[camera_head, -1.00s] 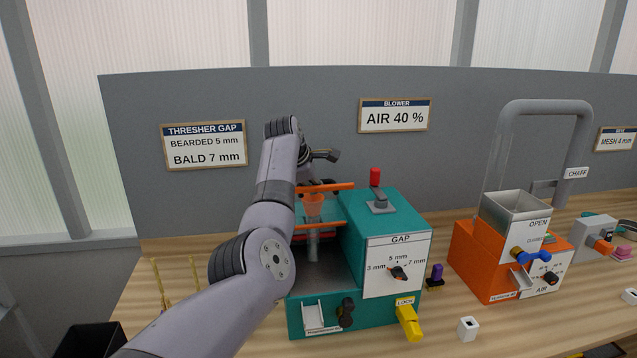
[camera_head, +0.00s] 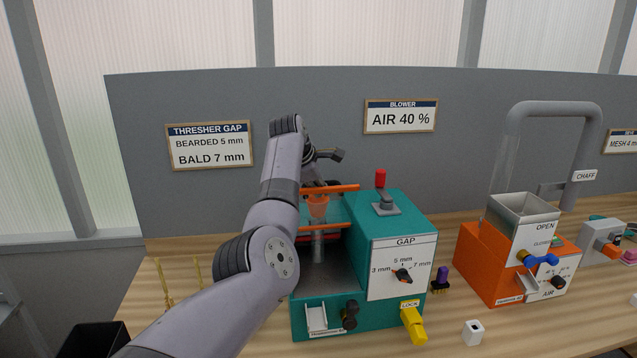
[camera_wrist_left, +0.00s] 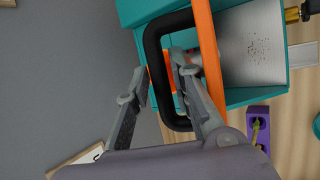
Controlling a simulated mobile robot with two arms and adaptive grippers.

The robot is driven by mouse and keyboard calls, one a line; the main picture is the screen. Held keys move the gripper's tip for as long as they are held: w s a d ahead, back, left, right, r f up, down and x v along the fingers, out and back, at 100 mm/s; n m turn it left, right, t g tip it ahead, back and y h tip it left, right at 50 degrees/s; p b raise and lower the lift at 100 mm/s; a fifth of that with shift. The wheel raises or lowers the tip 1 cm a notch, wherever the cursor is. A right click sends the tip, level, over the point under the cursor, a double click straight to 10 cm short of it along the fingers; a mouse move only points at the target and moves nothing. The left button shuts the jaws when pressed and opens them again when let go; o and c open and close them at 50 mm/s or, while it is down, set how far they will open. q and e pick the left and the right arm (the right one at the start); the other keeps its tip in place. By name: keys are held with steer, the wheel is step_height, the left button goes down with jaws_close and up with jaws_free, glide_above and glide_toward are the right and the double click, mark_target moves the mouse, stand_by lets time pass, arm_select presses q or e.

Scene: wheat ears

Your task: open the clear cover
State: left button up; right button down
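The teal thresher (camera_head: 405,225) stands on the bench. Its clear cover shows in the head view as a faint pane with orange edge bars (camera_head: 335,189) above the open-looking metal bay. In the left wrist view, an orange bar (camera_wrist_left: 206,45) and a black loop handle (camera_wrist_left: 153,60) show. My left gripper (camera_wrist_left: 160,66) is open, with one finger on each side of the handle's long bar. I cannot tell whether either finger touches it. In the head view my left arm hides the handle and most of the gripper. My right gripper is not in view.
A yellow lock lever (camera_head: 413,325), gap knob (camera_head: 403,275) and red-topped lever (camera_head: 381,180) are on the thresher. An orange blower (camera_head: 480,265) stands to the right. A purple holder (camera_head: 441,279) and white block (camera_head: 473,333) sit between. A grey panel (camera_head: 330,110) rises behind.

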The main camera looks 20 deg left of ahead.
arm_select(q)
steer(key=v, duration=1.2)
stand_by(0.3)
